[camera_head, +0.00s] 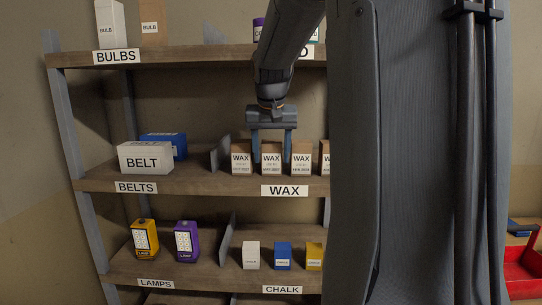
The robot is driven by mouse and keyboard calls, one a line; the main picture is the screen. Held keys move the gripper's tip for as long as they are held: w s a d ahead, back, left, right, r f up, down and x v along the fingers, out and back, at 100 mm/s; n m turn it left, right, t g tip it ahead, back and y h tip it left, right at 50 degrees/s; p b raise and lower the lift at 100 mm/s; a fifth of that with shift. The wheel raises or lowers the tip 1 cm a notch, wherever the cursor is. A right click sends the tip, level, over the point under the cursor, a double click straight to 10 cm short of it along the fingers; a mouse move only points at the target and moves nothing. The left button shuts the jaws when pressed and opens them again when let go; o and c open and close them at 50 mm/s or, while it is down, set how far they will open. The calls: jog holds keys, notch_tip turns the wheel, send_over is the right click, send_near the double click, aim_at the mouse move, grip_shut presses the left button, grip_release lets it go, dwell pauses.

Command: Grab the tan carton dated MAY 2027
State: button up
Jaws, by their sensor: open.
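A row of tan cartons with white WAX labels stands upright on the middle shelf, above the WAX shelf tag. The left carton (241,159), second carton (271,160) and third carton (302,160) show their fronts. Another carton (325,158) at the right is partly hidden by my body. The small dates on the labels are too small to read surely, so I cannot tell which is MAY 2027. My gripper (271,157) points down, open, its two fingers at either side of the second carton in the picture. I cannot tell whether they touch it.
A grey divider (221,154) stands left of the cartons. Further left are a white BELT box (145,158) and a blue box (172,144). The upper shelf (190,54) is above; lamps and chalk boxes stand below. A red bin (520,275) is at lower right.

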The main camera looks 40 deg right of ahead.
aim_at(271, 153)
jog(key=shift+p+x, duration=0.45)
jog(key=shift+x, duration=1.25)
jog(key=c, duration=0.9)
jog(key=shift+r, duration=0.15)
